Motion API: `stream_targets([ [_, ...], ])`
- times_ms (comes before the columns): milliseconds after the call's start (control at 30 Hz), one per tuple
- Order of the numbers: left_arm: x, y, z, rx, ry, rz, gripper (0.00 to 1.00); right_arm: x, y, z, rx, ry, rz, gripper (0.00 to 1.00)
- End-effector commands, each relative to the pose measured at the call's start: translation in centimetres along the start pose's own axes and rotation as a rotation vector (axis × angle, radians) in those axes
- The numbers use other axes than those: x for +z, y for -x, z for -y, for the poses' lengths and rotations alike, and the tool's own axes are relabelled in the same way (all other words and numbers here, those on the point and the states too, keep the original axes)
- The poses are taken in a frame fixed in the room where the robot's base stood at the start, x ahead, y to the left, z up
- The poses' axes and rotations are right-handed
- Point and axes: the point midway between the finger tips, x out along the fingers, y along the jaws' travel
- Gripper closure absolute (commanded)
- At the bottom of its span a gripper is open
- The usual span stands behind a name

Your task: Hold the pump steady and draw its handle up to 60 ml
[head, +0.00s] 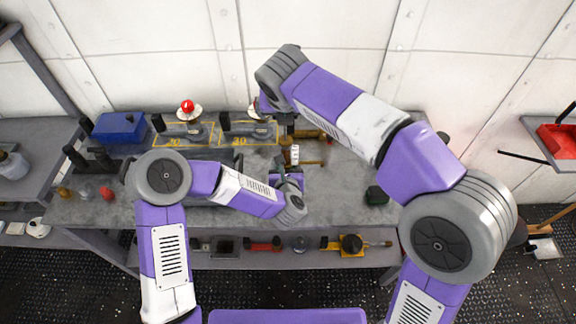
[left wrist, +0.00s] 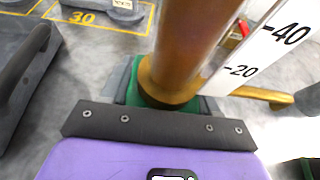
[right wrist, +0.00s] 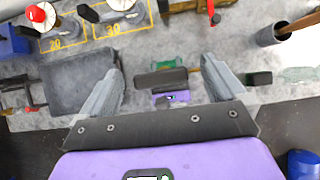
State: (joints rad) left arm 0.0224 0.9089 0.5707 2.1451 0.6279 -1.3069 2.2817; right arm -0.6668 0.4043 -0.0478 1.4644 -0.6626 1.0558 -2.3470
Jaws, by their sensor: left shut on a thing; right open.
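The pump has a copper barrel (left wrist: 190,45) standing upright in the left wrist view, with a green part at its foot and a white scale (left wrist: 262,50) showing 20 and 40 beside it. In the head view the scale (head: 295,154) shows between my arms. My left gripper (left wrist: 165,92) is shut on the pump low on the barrel. My right gripper (right wrist: 163,72) is open, with a dark bar, seemingly the pump's handle (right wrist: 165,78), below and between its fingers, apart from them. The handle's height on the scale is hidden.
Yellow-outlined places marked 20 and 30 (right wrist: 122,28) lie at the back of the bench. A red-topped item (head: 188,107), a blue box (head: 120,127) and a dark tray (right wrist: 80,82) are to the left. A cup (right wrist: 272,34) stands at the right.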

Motion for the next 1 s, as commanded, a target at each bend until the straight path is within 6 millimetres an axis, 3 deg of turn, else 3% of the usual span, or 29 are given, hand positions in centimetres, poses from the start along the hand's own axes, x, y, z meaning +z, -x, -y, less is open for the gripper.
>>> stream_targets([
  [400,0.0,0.0,0.0,0.000,0.000,-0.001,0.99,0.1,8.5,0.0,0.004,0.000,0.005,0.03],
  [700,0.0,0.0,0.0,0.000,0.000,0.000,0.99,0.3,11.4,0.0,0.002,0.000,0.004,0.03],
  [1000,0.0,0.0,0.0,0.000,0.000,0.000,0.99,1.9,13.9,-0.1,0.003,-0.001,0.004,0.03],
])
